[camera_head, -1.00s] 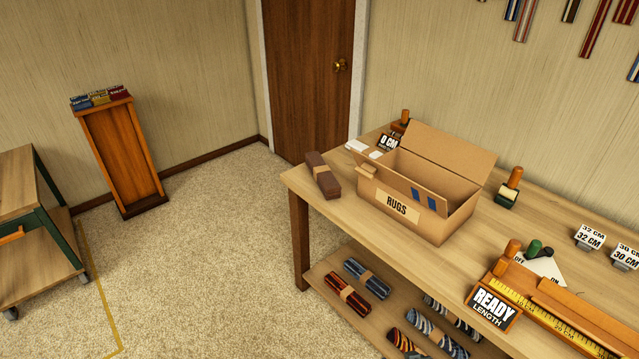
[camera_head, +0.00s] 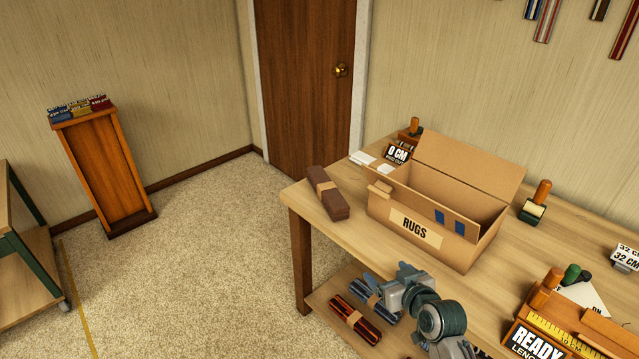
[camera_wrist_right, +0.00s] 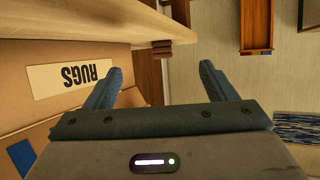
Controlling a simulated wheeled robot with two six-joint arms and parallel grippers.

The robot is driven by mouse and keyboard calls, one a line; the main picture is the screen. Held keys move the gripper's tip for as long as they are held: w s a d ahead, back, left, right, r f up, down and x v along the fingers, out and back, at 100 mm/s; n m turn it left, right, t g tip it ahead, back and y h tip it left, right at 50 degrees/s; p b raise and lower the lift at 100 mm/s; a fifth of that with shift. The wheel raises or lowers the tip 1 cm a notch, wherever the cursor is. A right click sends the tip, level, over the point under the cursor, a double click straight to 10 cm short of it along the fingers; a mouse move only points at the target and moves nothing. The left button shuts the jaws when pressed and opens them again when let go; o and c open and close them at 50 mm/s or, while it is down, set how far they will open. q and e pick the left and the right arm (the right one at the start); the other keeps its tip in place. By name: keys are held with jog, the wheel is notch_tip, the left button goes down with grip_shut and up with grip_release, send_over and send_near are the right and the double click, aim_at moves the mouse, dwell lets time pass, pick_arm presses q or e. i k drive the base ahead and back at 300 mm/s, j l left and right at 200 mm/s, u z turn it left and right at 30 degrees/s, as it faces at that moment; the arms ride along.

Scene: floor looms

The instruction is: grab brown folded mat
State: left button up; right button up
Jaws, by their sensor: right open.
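The brown folded mat (camera_head: 331,196) lies on the wooden table near its left corner, left of the cardboard box, with a tan band around its middle. In the right wrist view, which is upside down, its brown end (camera_wrist_right: 161,48) shows beyond the fingertips. My right gripper (camera_head: 384,286) is in front of the table's front edge, below and right of the mat, apart from it. In the right wrist view the gripper (camera_wrist_right: 161,80) is open with nothing between its fingers. My left gripper is not in view.
The cardboard RUGS box (camera_head: 455,208) stands just right of the mat; it also fills the left of the wrist view (camera_wrist_right: 110,95). Banded rolls (camera_head: 354,315) lie on the lower shelf. The floor (camera_head: 200,265) left of the table is open.

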aim_at(326, 192)
jog(key=i+j, duration=0.2)
jog(key=i, duration=0.3)
jog(key=i+j, duration=0.2)
jog(key=i, duration=0.3)
